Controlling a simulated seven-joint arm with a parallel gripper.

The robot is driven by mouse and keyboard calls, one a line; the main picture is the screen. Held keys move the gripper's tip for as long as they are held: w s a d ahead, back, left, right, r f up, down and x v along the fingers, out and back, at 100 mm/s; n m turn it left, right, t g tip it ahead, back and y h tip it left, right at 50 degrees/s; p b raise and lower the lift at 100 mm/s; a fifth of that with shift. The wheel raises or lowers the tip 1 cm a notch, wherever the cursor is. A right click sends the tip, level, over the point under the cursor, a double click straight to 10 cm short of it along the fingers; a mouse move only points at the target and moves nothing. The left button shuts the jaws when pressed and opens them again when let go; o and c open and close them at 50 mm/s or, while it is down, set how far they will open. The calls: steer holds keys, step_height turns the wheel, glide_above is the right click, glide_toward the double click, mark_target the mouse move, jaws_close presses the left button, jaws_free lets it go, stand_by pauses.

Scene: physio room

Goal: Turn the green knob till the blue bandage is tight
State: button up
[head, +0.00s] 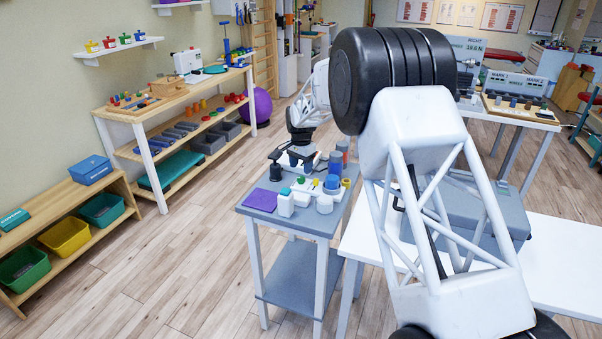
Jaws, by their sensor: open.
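My gripper (291,163) reaches down over the small grey table (251,215), near its back edge. Its dark fingers are apart, and I see nothing held between them. Just in front of and to the right of it is a crowded group of small white, blue, green and yellow items. A small green knob-like piece (300,180) shows there, close below the gripper. A blue roll (331,182), perhaps the bandage, stands to its right. The items are too small to tell how tight the bandage is or whether the gripper touches anything.
A purple pad (261,199) lies at the small table's left side. A white table (562,262) stands to the right, partly behind my arm. Wooden shelves (165,130) with therapy items line the left wall. The wooden floor between them is clear.

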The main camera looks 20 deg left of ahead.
mark_target(301, 177)
steer(key=shift+r, duration=1.45)
steer(key=shift+d, duration=0.1)
